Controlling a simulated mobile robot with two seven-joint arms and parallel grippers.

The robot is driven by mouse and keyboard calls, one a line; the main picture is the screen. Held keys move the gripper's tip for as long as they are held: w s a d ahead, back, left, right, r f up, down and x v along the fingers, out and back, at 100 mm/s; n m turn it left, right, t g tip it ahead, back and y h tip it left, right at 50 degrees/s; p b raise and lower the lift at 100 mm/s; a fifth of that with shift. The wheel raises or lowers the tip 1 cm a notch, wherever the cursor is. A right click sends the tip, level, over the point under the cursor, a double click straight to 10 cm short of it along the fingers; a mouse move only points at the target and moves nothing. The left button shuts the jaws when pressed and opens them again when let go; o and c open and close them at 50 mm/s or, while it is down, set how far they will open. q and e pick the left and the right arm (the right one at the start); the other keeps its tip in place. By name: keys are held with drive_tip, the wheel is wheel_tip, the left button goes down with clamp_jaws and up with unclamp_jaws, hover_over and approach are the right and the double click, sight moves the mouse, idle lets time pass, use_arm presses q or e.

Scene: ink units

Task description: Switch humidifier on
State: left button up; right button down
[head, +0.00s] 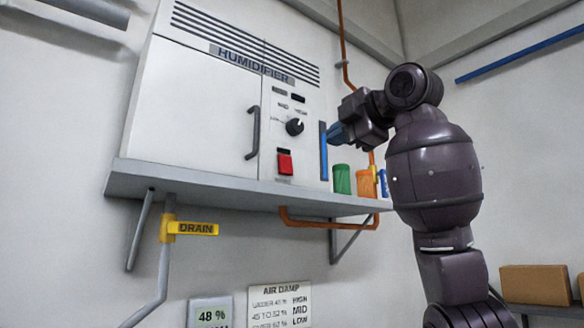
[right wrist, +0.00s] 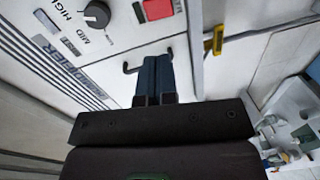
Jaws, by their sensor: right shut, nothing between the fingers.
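The white humidifier (head: 195,95) stands on a grey wall shelf. Its front panel has a black knob (head: 294,127) marked LOW, MID and HIGH, and below it a red switch (head: 285,162). I cannot tell the switch's position or the knob's exact setting. In the right wrist view the knob (right wrist: 97,14) and red switch (right wrist: 158,8) show at the top edge. My right gripper (head: 331,137) is shut and empty, at the panel's right edge, right of the knob and beside a blue vertical strip (head: 323,152). Its blue fingers (right wrist: 155,60) are together. My left gripper is out of view.
A dark door handle (head: 253,133) is left of the panel. Green (head: 342,179) and orange (head: 366,184) containers stand on the shelf (head: 200,184). Below are a yellow DRAIN tag (head: 190,228), a 48 % display (head: 211,313) and an AIR DAMP chart (head: 280,305). Cardboard boxes (head: 535,284) sit right.

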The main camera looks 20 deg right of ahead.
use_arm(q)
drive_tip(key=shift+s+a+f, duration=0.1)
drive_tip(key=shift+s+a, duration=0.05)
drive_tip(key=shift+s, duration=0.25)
use_arm(e)
drive_tip(key=shift+s+f+n, duration=0.15)
drive_tip(key=shift+s+n, duration=0.05)
drive_tip(key=shift+n, duration=0.3)
drive_tip(key=shift+a, duration=0.1)
drive_tip(key=p, duration=0.3)
approach(287, 168)
drive_tip(key=w, duration=0.2)
drive_tip(key=shift+a+p+x, duration=0.15)
drive_tip(key=shift+p+x, duration=0.2)
drive_tip(key=shift+x, duration=1.05)
drive_tip(key=shift+a+p+x, duration=0.15)
drive_tip(key=shift+p+x, duration=0.2)
drive_tip(key=shift+x, duration=1.05)
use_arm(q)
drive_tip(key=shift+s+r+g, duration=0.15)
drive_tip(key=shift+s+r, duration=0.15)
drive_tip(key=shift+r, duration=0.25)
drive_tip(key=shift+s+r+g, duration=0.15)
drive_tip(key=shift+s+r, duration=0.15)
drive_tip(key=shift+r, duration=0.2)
use_arm(e)
drive_tip(key=shift+s+f, duration=0.1)
